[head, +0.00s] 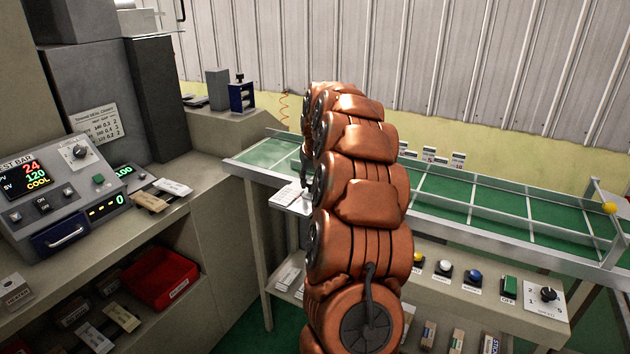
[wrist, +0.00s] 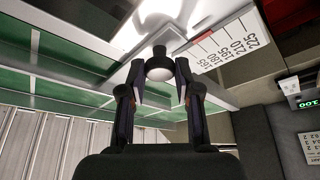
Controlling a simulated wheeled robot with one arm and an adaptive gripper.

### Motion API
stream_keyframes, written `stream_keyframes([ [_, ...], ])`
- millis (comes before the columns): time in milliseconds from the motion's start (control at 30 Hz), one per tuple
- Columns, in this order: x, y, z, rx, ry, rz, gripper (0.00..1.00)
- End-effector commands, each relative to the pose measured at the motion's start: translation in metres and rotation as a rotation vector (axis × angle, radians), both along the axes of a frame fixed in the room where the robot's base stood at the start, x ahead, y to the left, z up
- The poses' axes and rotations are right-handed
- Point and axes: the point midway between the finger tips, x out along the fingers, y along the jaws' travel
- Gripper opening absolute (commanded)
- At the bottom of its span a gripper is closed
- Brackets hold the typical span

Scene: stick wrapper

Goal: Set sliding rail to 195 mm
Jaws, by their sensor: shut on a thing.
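In the wrist view my gripper (wrist: 159,80) has a finger on each side of a round knob (wrist: 158,66), with a dark top and a pale face. The knob sits beside a metal rail (wrist: 90,97) along the green bed. To its right is a white scale (wrist: 228,40) with black ticks and numbers, among them 195, 210 and 225. A red mark (wrist: 203,36) shows at the scale's upper edge; I cannot tell which number it meets. In the head view my arm hides the gripper and knob; the green bed (head: 555,213) extends to the right.
A control panel (head: 60,190) with displays stands at the left, with a red bin (head: 163,278) on the shelf below. Several push buttons and a dial (head: 547,294) line the bench front at the right. A blue clamp-like device (head: 241,95) stands at the back.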

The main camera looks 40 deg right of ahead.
Motion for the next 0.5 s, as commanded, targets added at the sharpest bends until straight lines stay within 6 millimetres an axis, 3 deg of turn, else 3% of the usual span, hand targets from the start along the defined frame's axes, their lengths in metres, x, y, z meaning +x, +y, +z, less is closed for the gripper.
stream_keyframes([
  [333, -0.0009, 0.0050, 0.0003, 0.000, -0.001, 0.001, 0.00],
  [367, -0.0009, 0.0049, 0.0003, -0.001, -0.001, 0.001, 0.34],
  [500, -0.0012, 0.0045, 0.0003, -0.001, -0.001, 0.001, 0.49],
])
